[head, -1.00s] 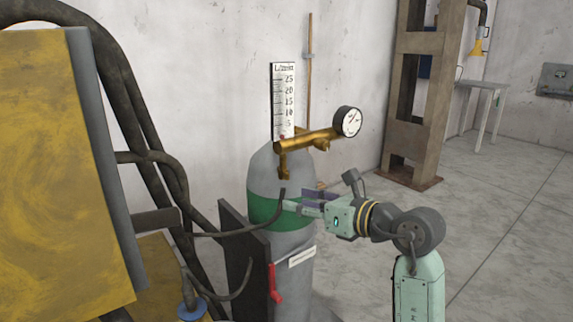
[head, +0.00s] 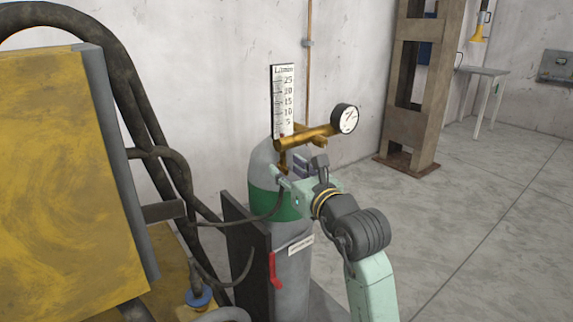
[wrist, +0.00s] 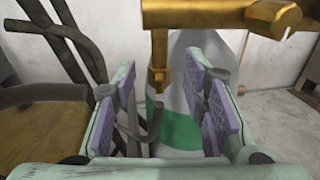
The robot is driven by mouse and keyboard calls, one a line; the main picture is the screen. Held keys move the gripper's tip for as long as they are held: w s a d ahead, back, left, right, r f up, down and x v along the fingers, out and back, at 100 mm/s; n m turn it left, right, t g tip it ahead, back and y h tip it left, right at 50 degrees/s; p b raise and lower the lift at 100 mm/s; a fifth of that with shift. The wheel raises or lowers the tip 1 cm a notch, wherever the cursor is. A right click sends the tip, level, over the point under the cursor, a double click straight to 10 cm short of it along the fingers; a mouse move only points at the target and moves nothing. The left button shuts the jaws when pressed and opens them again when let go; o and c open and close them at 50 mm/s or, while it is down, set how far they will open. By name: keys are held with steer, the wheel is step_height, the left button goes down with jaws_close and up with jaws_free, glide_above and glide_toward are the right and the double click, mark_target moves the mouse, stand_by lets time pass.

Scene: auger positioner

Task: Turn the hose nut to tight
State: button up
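The brass regulator (head: 305,137) with its round gauge sits on top of the gas cylinder (head: 275,205). The hose nut (head: 283,168) is a small brass fitting at the foot of the regulator's down-pointing outlet; it also shows in the wrist view (wrist: 157,82). A dark hose (wrist: 152,128) curves up below the nut, and I cannot tell whether its end is joined to it. My gripper (head: 284,176) is open at the nut's height, close to it. In the wrist view its padded fingers (wrist: 167,95) stand apart, with the nut and hose end seen between them, not visibly touched.
A white flow scale (head: 283,100) stands behind the regulator. A dark plate (head: 247,255) and a red handle (head: 273,270) are by the cylinder. A yellow cabinet (head: 60,180) and thick hoses (head: 140,115) fill the left. The floor at right is open.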

steer(key=shift+w+a, duration=0.3)
steer(key=shift+w, duration=0.2)
jaws_close()
